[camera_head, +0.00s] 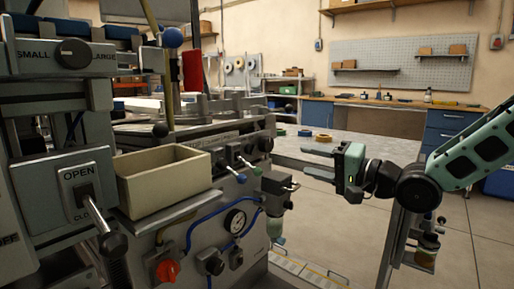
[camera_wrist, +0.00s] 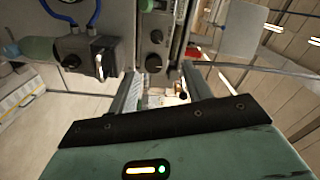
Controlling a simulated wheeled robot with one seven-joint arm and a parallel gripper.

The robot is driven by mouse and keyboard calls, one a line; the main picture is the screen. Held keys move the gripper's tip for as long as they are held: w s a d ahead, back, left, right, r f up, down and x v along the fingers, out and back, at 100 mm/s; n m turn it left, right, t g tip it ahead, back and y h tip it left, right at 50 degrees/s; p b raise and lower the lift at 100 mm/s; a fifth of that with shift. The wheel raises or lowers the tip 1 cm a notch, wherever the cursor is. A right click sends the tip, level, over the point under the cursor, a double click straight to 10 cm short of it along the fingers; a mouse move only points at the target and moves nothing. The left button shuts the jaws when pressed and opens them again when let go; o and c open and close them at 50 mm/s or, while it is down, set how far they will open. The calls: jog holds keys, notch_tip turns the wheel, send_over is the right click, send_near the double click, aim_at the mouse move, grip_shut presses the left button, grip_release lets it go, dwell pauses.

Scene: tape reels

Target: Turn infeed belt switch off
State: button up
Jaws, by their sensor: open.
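My gripper (camera_head: 307,163) is open and empty, reaching left towards the machine with clear air before its fingers. It also shows in the wrist view (camera_wrist: 162,85), its two fingers apart below a grey panel. That panel carries a black knob (camera_wrist: 154,63), with another dark knob (camera_wrist: 156,38) above it. A grey box with a dark lever (camera_head: 278,184) juts from the machine's right end; a similar box (camera_wrist: 92,57) is left of my fingers in the wrist view. No readable label marks the infeed belt switch, so I cannot tell which control it is.
The machine front also has a red knob (camera_head: 167,271), a black knob (camera_head: 214,264), a gauge (camera_head: 235,221) and an OPEN lever (camera_head: 86,207). A cream bin (camera_head: 163,180) sits on its ledge. Tape reels lie on the table (camera_head: 375,150) behind. Floor is free around my gripper.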

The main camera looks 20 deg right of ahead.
jog(key=shift+p+x, duration=0.9)
jog(key=shift+p, duration=0.25)
jog(key=p, duration=0.2)
send_near(254, 151)
jog(key=x, duration=0.8)
jog(key=shift+w+a, duration=0.25)
jog(key=shift+w, duration=0.2)
jog(key=c, duration=1)
